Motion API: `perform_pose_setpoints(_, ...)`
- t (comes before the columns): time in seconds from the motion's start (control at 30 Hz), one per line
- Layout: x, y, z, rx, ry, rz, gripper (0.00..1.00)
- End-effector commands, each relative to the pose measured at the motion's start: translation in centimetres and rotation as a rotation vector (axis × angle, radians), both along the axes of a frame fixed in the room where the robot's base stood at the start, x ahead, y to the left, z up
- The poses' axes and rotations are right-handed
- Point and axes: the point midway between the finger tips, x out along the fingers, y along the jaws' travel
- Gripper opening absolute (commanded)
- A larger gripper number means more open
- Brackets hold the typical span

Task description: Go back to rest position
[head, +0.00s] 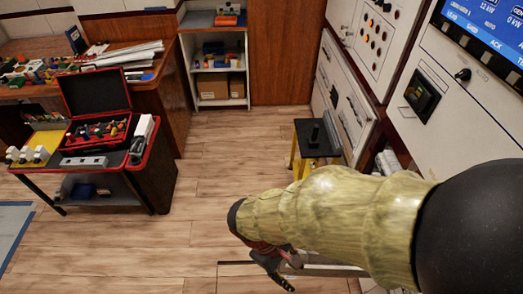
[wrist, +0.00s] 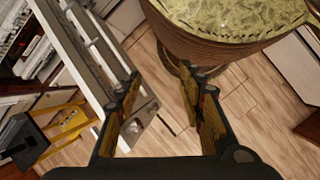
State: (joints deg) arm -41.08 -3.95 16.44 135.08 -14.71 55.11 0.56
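My gripper (head: 278,268) hangs at the end of my outstretched arm in the lower middle of the head view, pointing down and left. Part of it is hidden by my own arm. In the wrist view my gripper (wrist: 160,92) shows its two fingers well apart, with floor and a pale panel edge visible between them. Nothing is held. A pale grey slotted panel (wrist: 88,55) lies left of the fingers in the wrist view; I cannot tell whether the left finger touches it.
A black-topped yellow stool (head: 316,140) stands by the white control cabinet (head: 465,110) on the right. A cart with an open red toolbox (head: 97,95) stands left, before a cluttered wooden desk (head: 150,90). Shelves (head: 218,60) are at the back. The wooden floor (head: 215,190) between is clear.

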Motion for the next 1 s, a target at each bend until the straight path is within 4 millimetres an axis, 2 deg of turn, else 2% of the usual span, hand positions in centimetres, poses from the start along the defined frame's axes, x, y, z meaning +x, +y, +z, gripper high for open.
perform_pose_setpoints(0.03, 0.7, 0.1, 1.6, 0.069, -0.046, -0.076, 0.39)
perform_pose_setpoints(0.17, 2.2, 0.2, 5.3, 0.223, -0.156, -0.245, 0.39)
perform_pose_setpoints(0.33, 4.2, -1.2, 10.8, 0.393, -0.323, -0.446, 0.39)
perform_pose_setpoints(0.47, 5.1, -3.6, 15.2, 0.487, -0.467, -0.576, 0.39)
perform_pose_setpoints(0.63, 5.5, -7.8, 20.4, 0.544, -0.668, -0.697, 0.39)
perform_pose_setpoints(0.7, 5.5, -9.1, 21.8, 0.549, -0.724, -0.734, 0.39)
perform_pose_setpoints(0.77, 5.4, -10.0, 22.2, 0.547, -0.751, -0.760, 0.39)
perform_pose_setpoints(1.0, 5.3, -11.2, 22.4, 0.533, -0.771, -0.800, 0.39)
